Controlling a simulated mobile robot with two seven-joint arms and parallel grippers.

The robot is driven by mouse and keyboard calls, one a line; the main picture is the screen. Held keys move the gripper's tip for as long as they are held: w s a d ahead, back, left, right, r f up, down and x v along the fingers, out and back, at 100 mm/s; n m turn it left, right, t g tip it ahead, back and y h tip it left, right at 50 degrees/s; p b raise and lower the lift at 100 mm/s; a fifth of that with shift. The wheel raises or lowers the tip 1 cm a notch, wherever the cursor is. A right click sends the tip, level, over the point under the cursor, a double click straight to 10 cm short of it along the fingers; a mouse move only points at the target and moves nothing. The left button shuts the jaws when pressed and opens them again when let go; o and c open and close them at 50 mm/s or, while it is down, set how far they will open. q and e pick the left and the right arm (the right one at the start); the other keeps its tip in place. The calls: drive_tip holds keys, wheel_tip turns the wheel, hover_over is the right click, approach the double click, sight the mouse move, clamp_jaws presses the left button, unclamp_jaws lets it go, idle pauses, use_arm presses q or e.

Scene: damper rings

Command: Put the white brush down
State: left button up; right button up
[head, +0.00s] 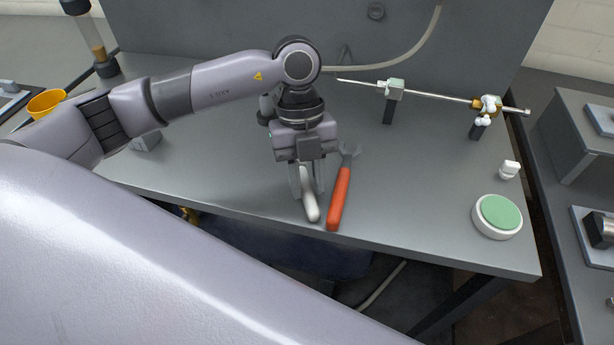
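The white brush (311,208) is below my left gripper (307,190), near the front edge of the grey table. Its white handle end points toward the front edge, and its far end is hidden by the gripper. My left gripper points down with one finger on each side of the handle. I cannot tell whether the fingers press on the handle or stand a little apart from it. I also cannot tell whether the brush rests on the table or is just above it. My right gripper is not in view.
A red-handled tool (339,198) lies close to the right of the brush. A round white dish with a green top (497,215) stands at the table's (420,190) right. A thin rod on stands (430,93) spans the back right. The table between is clear.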

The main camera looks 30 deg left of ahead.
use_arm(q)
drive_tip(key=o, duration=0.5)
drive_tip(key=shift+v, duration=3.6)
